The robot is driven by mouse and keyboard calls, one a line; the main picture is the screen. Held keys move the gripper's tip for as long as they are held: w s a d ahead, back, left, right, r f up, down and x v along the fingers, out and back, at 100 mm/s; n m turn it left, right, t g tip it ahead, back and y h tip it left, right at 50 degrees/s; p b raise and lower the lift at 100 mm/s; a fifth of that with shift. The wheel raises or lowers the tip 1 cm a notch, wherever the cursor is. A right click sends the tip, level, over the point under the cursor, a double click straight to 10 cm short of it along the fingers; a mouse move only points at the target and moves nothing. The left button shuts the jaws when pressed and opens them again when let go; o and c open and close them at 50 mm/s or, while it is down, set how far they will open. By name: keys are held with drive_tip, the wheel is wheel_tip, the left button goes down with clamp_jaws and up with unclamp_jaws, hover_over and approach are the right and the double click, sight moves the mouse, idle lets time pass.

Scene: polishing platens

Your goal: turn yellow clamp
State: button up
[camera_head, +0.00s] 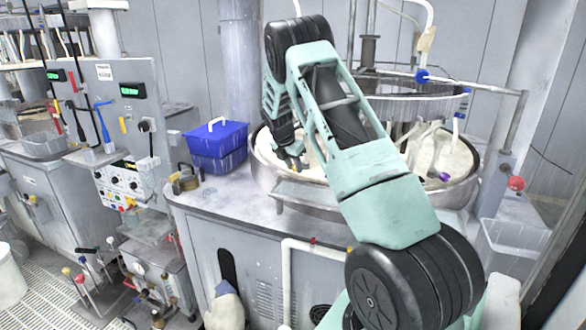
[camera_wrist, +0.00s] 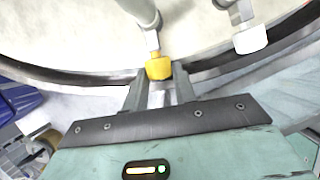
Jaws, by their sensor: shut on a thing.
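The yellow clamp (camera_wrist: 158,68) is a small blocky knob on the end of a grey-white rod, at the near rim of the round basin (camera_wrist: 85,80). My gripper (camera_wrist: 160,88) reaches in from the bottom of the wrist view, and its narrow fingers are shut on the yellow clamp. Their tips and the clamp's near side partly hide each other. In the head view my gripper (camera_head: 291,160) points down at the left part of the basin (camera_head: 262,170). There the clamp is too small and covered to make out clearly.
A white clamp (camera_wrist: 250,39) on a similar rod stands to the right in the wrist view. A blue bin (camera_head: 217,147) and a brass padlock-like piece (camera_head: 185,180) are on the bench left of the basin. A red ball knob (camera_head: 515,183) stands at the right.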

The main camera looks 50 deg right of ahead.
drive_tip(key=shift+s+f+m+t+h+b, duration=0.1)
drive_tip(key=shift+s+m+t+b, duration=0.15)
drive_tip(key=shift+t+b, duration=0.95)
drive_tip(key=shift+s+f+m+t+h+b, duration=0.15)
drive_tip(key=shift+m+t+b, duration=0.15)
drive_tip(key=shift+t+b, duration=0.9)
drive_tip(key=shift+s+r+m+t+h+b, duration=0.1)
drive_tip(key=shift+s+m+t+b, duration=0.15)
drive_tip(key=shift+t+b, duration=0.95)
drive_tip(key=o, duration=1)
drive_tip(key=p+v, duration=0.5)
drive_tip(key=v, duration=1.2)
drive_tip(key=shift+s, duration=0.3)
drive_tip(key=shift+w, duration=0.1)
